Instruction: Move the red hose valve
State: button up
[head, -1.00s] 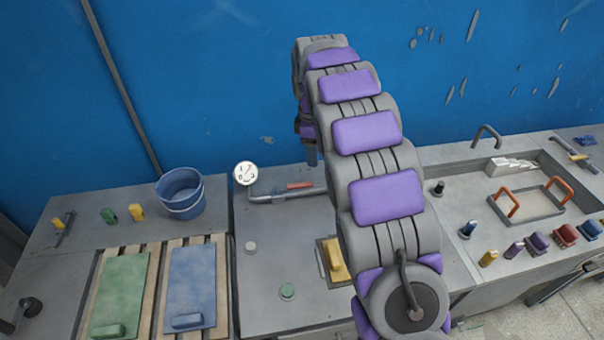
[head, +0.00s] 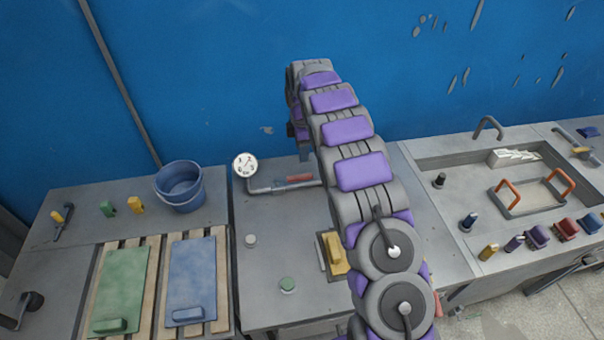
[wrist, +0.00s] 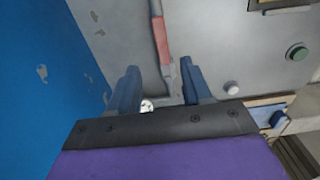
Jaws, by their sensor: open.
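The red valve handle (head: 300,178) lies along a grey pipe (head: 268,187) at the back of the middle bench, right of a round white gauge (head: 245,165). In the wrist view the red handle (wrist: 161,38) shows ahead of my gripper (wrist: 162,78), roughly in line with the gap between its blue fingers. The fingers are apart with nothing held between them. In the head view my gripper (head: 305,153) hangs just above and behind the handle, partly hidden by my arm. I see no contact between the fingers and the handle.
A blue bucket (head: 180,187) stands left of the gauge. A yellow-handled block (head: 334,252) and green knob (head: 288,285) sit on the middle bench. A sink (head: 470,158) with an orange-handled tray (head: 530,196) is at right. The blue wall (head: 230,80) rises close behind.

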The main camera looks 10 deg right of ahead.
aim_at(302, 176)
notch_tip(302, 176, down, 11)
jog(key=shift+f+b, duration=0.1)
jog(key=shift+b, duration=0.7)
grip_shut()
